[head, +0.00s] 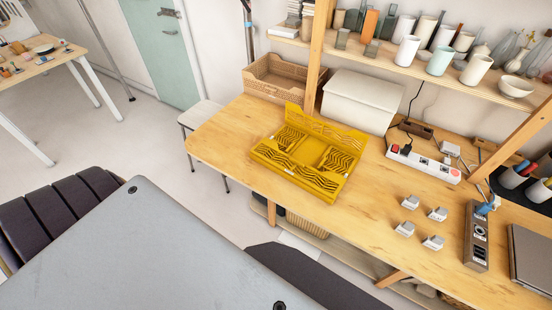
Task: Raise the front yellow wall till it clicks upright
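The yellow folding crate (262,153) lies on the wooden table, left of the table's middle. Its back wall (326,131) stands up along the far edge. The front yellow wall (297,176) appears folded down flat inside the low frame, along the near edge. The side panels with wavy slots also appear to lie flat inside the frame. Neither of my grippers is in view, and nothing touches the crate.
A white box (362,101) stands close behind the crate. A brown crate (272,82) is at back left. A power strip (423,164) and several small grey blocks (410,202) lie to the right. The table's left end (222,133) is clear.

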